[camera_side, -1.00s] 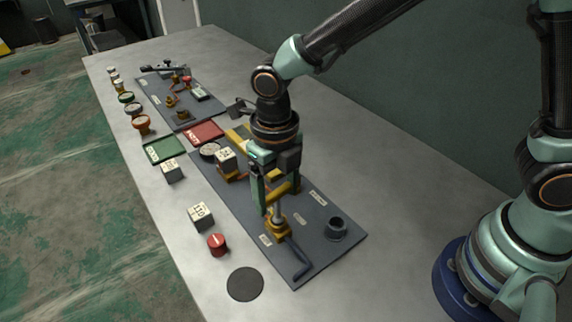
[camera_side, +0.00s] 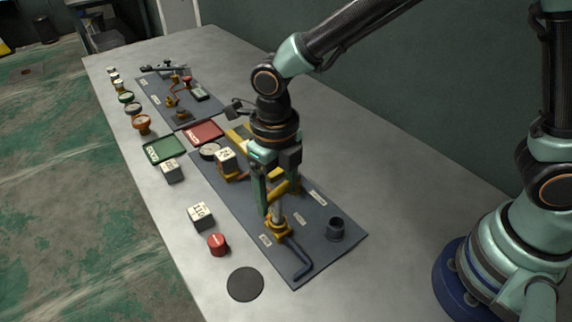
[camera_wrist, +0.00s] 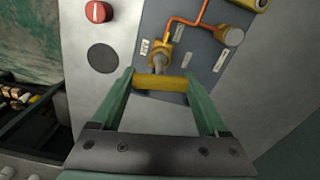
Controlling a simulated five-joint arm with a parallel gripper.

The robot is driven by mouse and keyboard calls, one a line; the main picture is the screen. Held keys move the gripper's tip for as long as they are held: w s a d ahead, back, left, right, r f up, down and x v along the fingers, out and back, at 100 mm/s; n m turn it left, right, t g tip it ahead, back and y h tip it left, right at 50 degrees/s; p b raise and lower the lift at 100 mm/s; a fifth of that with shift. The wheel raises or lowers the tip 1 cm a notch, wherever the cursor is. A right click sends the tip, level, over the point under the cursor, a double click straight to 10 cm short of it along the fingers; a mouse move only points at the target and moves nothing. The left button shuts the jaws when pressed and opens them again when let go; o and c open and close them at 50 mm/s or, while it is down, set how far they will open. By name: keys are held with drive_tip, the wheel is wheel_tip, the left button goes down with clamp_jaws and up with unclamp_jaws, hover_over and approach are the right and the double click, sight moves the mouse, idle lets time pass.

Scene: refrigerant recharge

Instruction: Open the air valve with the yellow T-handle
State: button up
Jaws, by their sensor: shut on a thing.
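The yellow T-handle (camera_side: 284,188) shows partly between my fingers in the side view. It is a bar on top of a pale stem over a brass valve body (camera_side: 278,229) on the dark panel. My gripper (camera_side: 280,198) points down over this valve, a finger at either end of the bar. In the wrist view the yellow bar (camera_wrist: 160,83) spans between the two green fingers, and the stem and brass body (camera_wrist: 160,55) show just beyond it. My gripper is shut on the handle. The fingers hide part of the bar in the side view.
The dark panel (camera_side: 325,262) carries a short dark cup (camera_side: 336,230) and a bent dark pipe near the valve. A red knob (camera_side: 217,244), a black disc (camera_side: 245,284) and pale cubes (camera_side: 201,216) lie to the left. Bare table lies right of the panel.

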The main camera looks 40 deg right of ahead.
drive_tip(key=shift+r, duration=2.15)
